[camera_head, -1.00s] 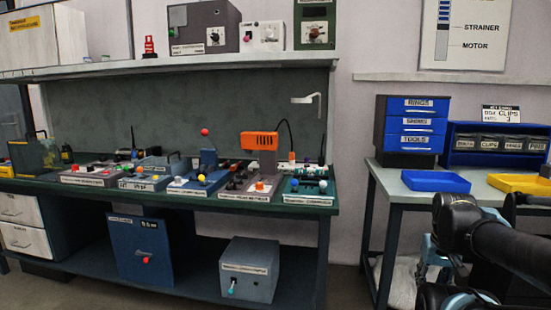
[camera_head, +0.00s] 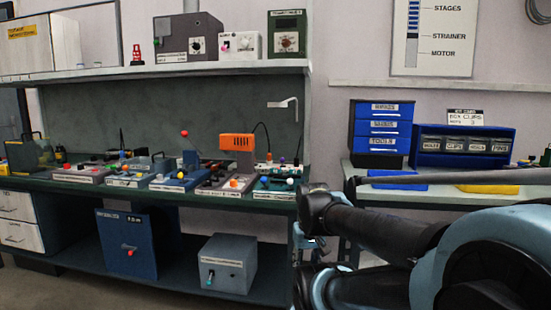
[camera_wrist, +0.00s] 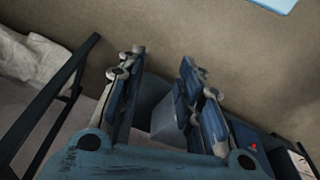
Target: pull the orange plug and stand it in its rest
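In the head view, a small orange piece (camera_head: 236,183) sits on a grey panel on the green workbench, below a larger orange block (camera_head: 237,142) on a stand. The small piece may be the orange plug, but it is too small to tell. I cannot make out its rest. My gripper (camera_wrist: 162,58) in the wrist view is open, with two separated fingers and nothing between them. It is away from the bench panels, pointing toward the floor area.
The workbench (camera_head: 215,196) carries several labelled panels with coloured knobs. Below are a blue cabinet (camera_head: 127,245) and a grey box (camera_head: 228,264). A side table holds a blue drawer unit (camera_head: 382,133), a blue tray (camera_head: 398,186) and a yellow tray (camera_head: 488,189). My arm crosses in front of this table.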

